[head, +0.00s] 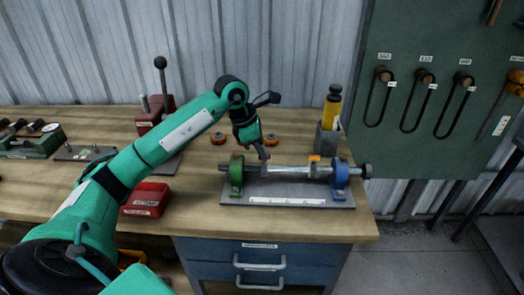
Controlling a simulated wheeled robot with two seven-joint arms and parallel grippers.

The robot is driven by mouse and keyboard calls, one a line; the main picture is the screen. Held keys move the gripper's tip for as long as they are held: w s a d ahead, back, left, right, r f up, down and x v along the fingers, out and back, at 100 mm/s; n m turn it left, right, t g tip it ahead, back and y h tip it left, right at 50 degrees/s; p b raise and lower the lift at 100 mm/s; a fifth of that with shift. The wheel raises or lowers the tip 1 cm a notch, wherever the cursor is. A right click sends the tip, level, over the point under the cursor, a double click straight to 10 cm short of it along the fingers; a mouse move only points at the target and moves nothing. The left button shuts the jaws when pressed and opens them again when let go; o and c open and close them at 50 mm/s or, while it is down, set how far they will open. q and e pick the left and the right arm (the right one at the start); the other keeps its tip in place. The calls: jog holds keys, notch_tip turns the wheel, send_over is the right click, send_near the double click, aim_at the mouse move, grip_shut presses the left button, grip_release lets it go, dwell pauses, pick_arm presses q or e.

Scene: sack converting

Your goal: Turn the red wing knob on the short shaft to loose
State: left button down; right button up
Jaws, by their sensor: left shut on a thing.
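A short shaft (290,172) lies level between a green bracket (236,174) and a blue bracket (340,177) on a grey base plate (300,195). My left gripper (263,160) points down at the shaft just right of the green bracket. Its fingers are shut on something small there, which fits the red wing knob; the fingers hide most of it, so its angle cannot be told. An orange piece (314,159) sits on the shaft near the blue bracket. My right gripper is not in view.
A grey holder with a yellow-and-black tool (331,107) stands at the back right. The bench front is clear.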

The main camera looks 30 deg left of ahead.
pick_arm(q)
jog(key=shift+f+n+b, duration=0.1)
jog(key=shift+n+b, duration=0.25)
jog(key=shift+n, duration=0.45)
jog(key=n+y, duration=0.1)
jog(key=n, duration=0.1)
jog(key=n+t+y+b, duration=0.1)
jog(key=n, duration=0.1)
jog(key=n+b, duration=0.1)
jog(key=n, duration=0.2)
jog(key=shift+s+d+t+y, duration=0.1)
jog(key=shift+d+t+y, duration=0.15)
jog(key=shift+t+y, duration=0.15)
jog(key=n+y, duration=0.1)
jog(key=n, duration=0.1)
jog(key=n+b, duration=0.1)
jog(key=n, duration=0.1)
jog(key=shift+d+n+y, duration=0.15)
jog(key=shift+n+y, duration=0.15)
jog(key=shift+y, duration=0.1)
jog(key=shift+n+g+y+b, duration=0.3)
jog(key=shift+n+y+b, duration=0.15)
jog(key=shift+n, duration=1.15)
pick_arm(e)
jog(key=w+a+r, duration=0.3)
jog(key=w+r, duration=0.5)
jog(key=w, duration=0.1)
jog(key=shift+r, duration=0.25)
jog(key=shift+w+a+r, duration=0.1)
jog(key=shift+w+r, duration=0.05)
